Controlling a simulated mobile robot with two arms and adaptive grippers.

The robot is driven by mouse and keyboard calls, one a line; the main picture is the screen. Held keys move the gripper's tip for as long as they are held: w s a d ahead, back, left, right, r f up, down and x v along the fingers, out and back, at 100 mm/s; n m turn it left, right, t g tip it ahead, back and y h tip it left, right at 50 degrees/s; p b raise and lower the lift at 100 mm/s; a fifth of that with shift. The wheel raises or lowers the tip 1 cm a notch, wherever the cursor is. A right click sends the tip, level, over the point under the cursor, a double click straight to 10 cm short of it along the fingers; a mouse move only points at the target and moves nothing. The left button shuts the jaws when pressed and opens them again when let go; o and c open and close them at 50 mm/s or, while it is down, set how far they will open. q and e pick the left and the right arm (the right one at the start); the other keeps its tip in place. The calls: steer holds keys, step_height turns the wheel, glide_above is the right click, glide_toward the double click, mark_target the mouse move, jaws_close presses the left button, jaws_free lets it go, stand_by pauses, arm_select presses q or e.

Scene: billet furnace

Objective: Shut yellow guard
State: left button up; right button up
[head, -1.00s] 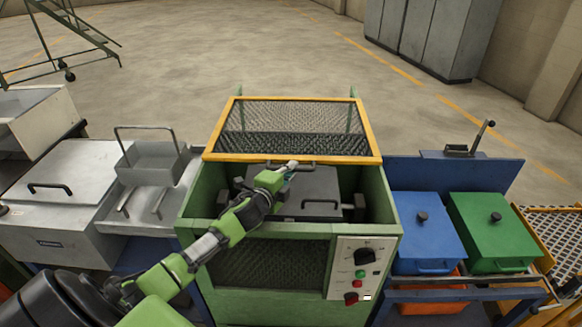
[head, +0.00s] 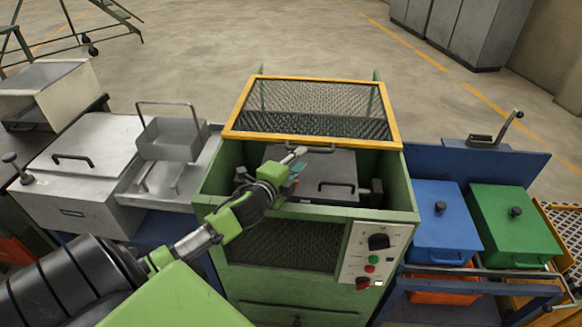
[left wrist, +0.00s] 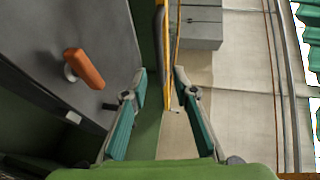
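The yellow guard (head: 393,113) is a yellow frame with dark mesh. It stands raised over the green furnace housing (head: 407,190), with the housing's top open. A dark handle (head: 316,149) sits on its front edge. My left gripper (head: 298,158) is just beside and below that handle, over the opening. In the left wrist view my left gripper (left wrist: 160,76) is open, its two fingers apart with nothing held. The yellow frame (left wrist: 171,45) shows edge-on beyond the fingertips; I cannot tell whether they touch it. My right gripper is not in view.
Inside the housing lies a dark grey lid (head: 312,168) with a handle. A control panel (head: 375,252) with knobs and buttons is on the front right. A grey lidded box (head: 90,150) stands left; blue (head: 440,215) and green (head: 510,220) lidded boxes stand right.

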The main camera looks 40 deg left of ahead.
arm_select(q)
steer(key=shift+v, duration=2.45)
